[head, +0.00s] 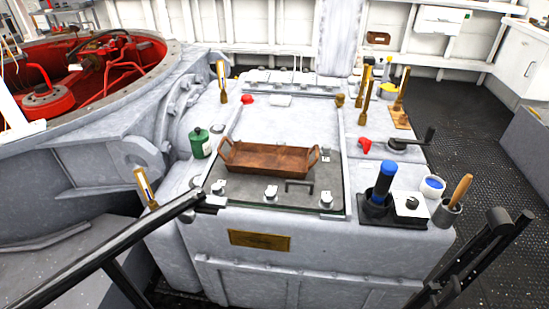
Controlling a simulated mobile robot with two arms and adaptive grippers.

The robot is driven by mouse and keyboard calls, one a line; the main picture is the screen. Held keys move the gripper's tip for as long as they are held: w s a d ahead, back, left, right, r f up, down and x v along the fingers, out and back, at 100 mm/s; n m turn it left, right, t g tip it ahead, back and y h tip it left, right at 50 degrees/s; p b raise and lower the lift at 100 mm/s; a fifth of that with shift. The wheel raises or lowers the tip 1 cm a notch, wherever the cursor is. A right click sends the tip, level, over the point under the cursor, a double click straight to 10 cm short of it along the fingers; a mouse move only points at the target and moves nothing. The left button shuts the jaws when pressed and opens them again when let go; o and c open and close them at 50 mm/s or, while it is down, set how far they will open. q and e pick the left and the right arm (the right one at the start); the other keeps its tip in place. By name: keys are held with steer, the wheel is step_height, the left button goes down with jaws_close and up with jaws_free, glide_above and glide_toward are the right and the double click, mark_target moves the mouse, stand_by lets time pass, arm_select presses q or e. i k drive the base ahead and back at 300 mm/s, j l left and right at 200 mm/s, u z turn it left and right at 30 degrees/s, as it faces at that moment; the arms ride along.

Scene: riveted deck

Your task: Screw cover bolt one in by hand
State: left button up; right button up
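A dark cover plate (245,198) lies on top of a grey machine housing. Small silver bolt-like pieces stand along its front edge: a left one (218,187), a middle one (271,191) and a right one (326,198). They are too small to tell how deep each sits, and no mark shows which is bolt one. A dark handle (299,186) lies between the middle and right pieces. A rust-brown tray (268,158) with raised end handles rests on the plate and hides part of it. I see no gripper fingers of either hand.
A green can (200,144) stands left of the tray. On the right stand a blue-topped tool (385,180), a white box (411,204), and a cup (446,212) with a wooden handle. Dark bars cross the lower left (120,242) and lower right (475,257).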

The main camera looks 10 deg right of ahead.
mark_target(270, 194)
steer(key=i+l, duration=0.2)
steer(key=i, duration=0.3)
steer(key=i+l, duration=0.2)
steer(key=i, duration=0.35)
